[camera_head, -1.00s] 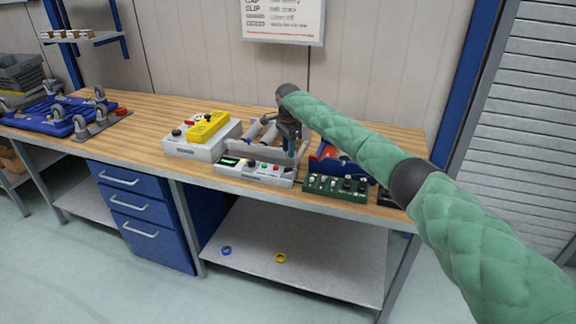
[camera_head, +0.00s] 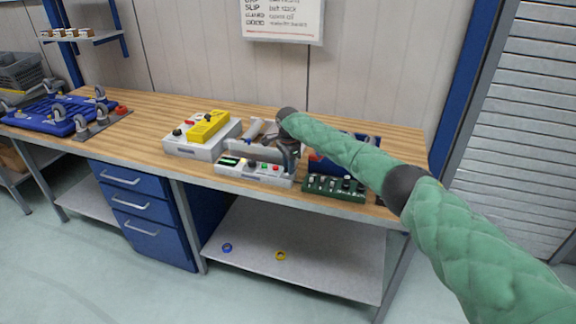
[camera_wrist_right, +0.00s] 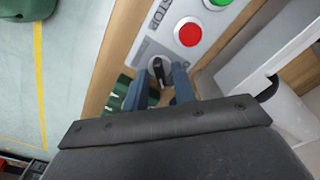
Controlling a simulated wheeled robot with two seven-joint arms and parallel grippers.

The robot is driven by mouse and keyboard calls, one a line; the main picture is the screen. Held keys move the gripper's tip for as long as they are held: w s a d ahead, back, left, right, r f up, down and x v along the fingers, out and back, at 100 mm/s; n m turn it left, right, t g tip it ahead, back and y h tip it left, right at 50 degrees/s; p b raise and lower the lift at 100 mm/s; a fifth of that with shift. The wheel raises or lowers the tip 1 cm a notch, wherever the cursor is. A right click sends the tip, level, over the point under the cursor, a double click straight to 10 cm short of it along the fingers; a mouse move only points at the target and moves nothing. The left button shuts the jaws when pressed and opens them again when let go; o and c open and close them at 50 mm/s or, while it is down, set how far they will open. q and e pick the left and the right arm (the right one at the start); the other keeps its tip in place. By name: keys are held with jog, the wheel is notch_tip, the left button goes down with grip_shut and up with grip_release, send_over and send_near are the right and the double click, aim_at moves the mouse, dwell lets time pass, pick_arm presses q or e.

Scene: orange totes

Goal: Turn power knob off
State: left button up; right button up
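A black knob (camera_wrist_right: 157,68) sits at the end of a light grey control panel (camera_wrist_right: 152,50), beside a red button, in the right wrist view. My right gripper (camera_wrist_right: 160,76) is open, its two blue fingers on either side of the knob. I cannot tell whether they touch it. In the head view, the panel (camera_head: 228,171) is the front of a roller unit on the workbench. My right gripper (camera_head: 291,157) is over its right end, and I cannot make out the knob there. My left gripper is not in view.
A grey box with a yellow device (camera_head: 208,127) stands to the left.

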grip_shut()
